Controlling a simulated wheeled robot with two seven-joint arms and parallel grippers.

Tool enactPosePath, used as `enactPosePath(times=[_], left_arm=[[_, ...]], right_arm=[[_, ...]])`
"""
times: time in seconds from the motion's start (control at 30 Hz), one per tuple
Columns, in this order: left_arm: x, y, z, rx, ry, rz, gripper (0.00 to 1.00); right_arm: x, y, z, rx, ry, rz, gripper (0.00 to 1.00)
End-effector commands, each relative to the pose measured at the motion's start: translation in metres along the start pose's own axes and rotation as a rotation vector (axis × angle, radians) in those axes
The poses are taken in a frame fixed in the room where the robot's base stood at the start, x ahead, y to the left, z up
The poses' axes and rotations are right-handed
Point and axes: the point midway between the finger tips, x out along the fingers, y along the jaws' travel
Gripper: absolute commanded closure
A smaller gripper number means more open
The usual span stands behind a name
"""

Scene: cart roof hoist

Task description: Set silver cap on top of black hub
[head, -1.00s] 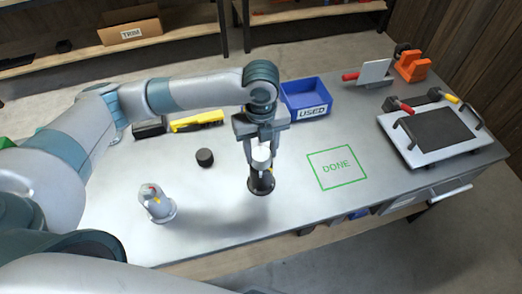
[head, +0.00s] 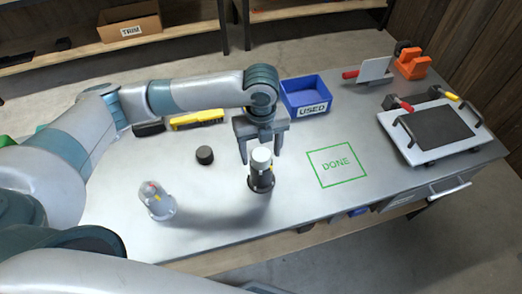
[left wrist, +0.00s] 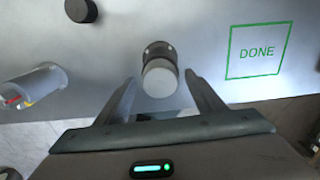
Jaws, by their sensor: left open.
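The silver cap (head: 261,157), pale and round, sits on top of the black hub (head: 261,182), which stands upright on the bench. In the left wrist view the cap (left wrist: 160,80) covers the near part of the hub (left wrist: 158,49). My left gripper (head: 262,153) is open, with one finger on each side of the cap and visible gaps between. The left wrist view also shows these gaps beside the open gripper (left wrist: 160,77). I cannot tell how squarely the cap is seated. My right gripper is out of view.
A black puck (head: 204,156) lies left of the hub. A clear-topped unit (head: 157,202) stands at front left. The green DONE square (head: 336,166) is empty. A blue USED bin (head: 306,97), a yellow tool (head: 197,119) and a plate with handles (head: 436,134) lie around.

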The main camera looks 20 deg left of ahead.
Motion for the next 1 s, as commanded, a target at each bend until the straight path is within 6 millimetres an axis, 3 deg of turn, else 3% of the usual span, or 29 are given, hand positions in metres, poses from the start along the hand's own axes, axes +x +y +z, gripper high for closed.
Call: enactPosePath(times=[0.27,0.73,1.0], left_arm=[[-0.022,-0.001,0.001,0.001,-0.003,-0.004,0.37],[-0.101,-0.001,0.000,0.002,-0.002,-0.003,0.37],[-0.121,-0.001,0.000,0.000,0.000,0.000,0.37]], right_arm=[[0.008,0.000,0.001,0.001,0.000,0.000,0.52],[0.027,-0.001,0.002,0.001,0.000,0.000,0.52],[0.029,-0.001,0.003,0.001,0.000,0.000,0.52]])
